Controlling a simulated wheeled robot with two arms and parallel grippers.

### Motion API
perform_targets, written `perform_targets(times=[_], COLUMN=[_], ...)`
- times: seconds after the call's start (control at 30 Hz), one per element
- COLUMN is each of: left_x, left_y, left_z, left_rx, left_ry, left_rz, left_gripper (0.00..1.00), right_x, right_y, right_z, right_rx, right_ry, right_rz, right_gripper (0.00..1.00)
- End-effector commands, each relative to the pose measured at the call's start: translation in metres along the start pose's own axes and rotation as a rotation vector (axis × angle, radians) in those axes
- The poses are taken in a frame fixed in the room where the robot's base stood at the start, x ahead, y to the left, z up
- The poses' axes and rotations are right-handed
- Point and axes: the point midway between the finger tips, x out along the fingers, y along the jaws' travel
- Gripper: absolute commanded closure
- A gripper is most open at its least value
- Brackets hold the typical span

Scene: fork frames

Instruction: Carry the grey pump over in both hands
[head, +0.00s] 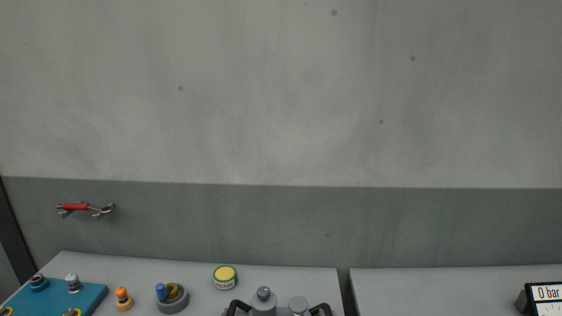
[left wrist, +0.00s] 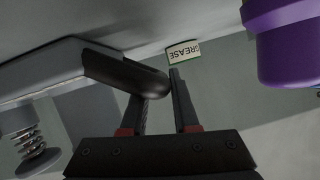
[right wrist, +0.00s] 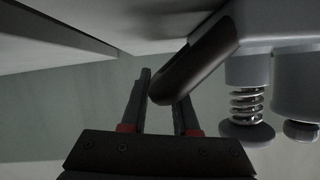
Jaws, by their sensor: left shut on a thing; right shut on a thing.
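The grey pump (head: 263,306) shows at the bottom edge of the head view, where only its top, round caps and two black handles are in frame. In the left wrist view my left gripper (left wrist: 158,90) is shut on one black handle (left wrist: 122,72), beside the grey pump body (left wrist: 45,72). In the right wrist view my right gripper (right wrist: 163,88) is shut on the other black handle (right wrist: 196,60), beside the pump body and a spring (right wrist: 247,103). Neither gripper shows in the head view. The frames do not show clearly whether the pump is clear of the bench.
A yellow-lidded tin (head: 225,277), a grey bowl (head: 173,301), an orange-topped piece (head: 123,299) and a blue tray (head: 92,296) stand left. A narrow gap separates this bench (head: 300,272) from the right bench (head: 440,285), which bears a gauge display (head: 545,294). A purple object (left wrist: 285,45) is near my left gripper.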

Motion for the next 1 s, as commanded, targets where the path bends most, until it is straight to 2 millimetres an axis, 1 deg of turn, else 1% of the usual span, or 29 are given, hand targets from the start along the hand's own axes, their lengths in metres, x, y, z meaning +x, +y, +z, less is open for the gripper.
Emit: perform_targets(times=[0.13,0.17,0.23,0.27,0.47,0.53,0.67,0.7,0.87,0.9,0.97,1.0], left_x=[0.0000,0.0000,0.0000,0.0000,0.0001,0.0001,0.0001,0.0001,0.0001,0.0004,0.0004,0.0004], left_y=[-0.0005,-0.0004,-0.0003,-0.0002,0.0002,0.0003,0.0004,0.0004,0.0005,0.0009,0.0008,0.0008], left_z=[0.0005,0.0007,0.0011,0.0011,0.0017,0.0017,0.0019,0.0020,0.0020,0.0037,0.0036,0.0034], left_rx=[0.001,0.001,0.001,0.001,0.000,0.000,0.000,0.000,0.000,0.000,0.000,0.000], left_ry=[-0.001,-0.001,-0.002,-0.002,-0.003,-0.003,-0.003,-0.004,-0.004,-0.006,-0.006,-0.005], left_rz=[-0.001,-0.001,-0.001,0.000,0.000,0.000,0.001,0.001,0.001,0.001,0.001,0.001], left_gripper=[1.00,0.66,0.53,0.52,0.52,0.43,0.19,0.17,0.17,0.17,0.17,0.17], right_x=[0.0000,0.0000,0.0000,0.0001,0.0001,0.0001,0.0001,0.0001,0.0001,0.0004,0.0004,0.0004], right_y=[0.0007,0.0007,0.0007,0.0007,0.0007,0.0006,0.0007,0.0006,0.0006,0.0010,0.0009,0.0009], right_z=[0.0012,0.0013,0.0016,0.0016,0.0020,0.0020,0.0022,0.0022,0.0022,0.0039,0.0037,0.0036], right_rx=[-0.001,0.000,0.000,0.000,0.000,0.000,0.000,0.000,0.000,0.001,0.001,0.001], right_ry=[-0.002,-0.003,-0.003,-0.003,-0.004,-0.004,-0.004,-0.004,-0.004,-0.006,-0.006,-0.006], right_rz=[0.001,0.001,0.001,0.002,0.001,0.001,0.001,0.001,0.001,0.002,0.002,0.002], right_gripper=[1.00,0.66,0.53,0.52,0.52,0.52,0.52,0.52,0.52,0.50,0.39,0.32])
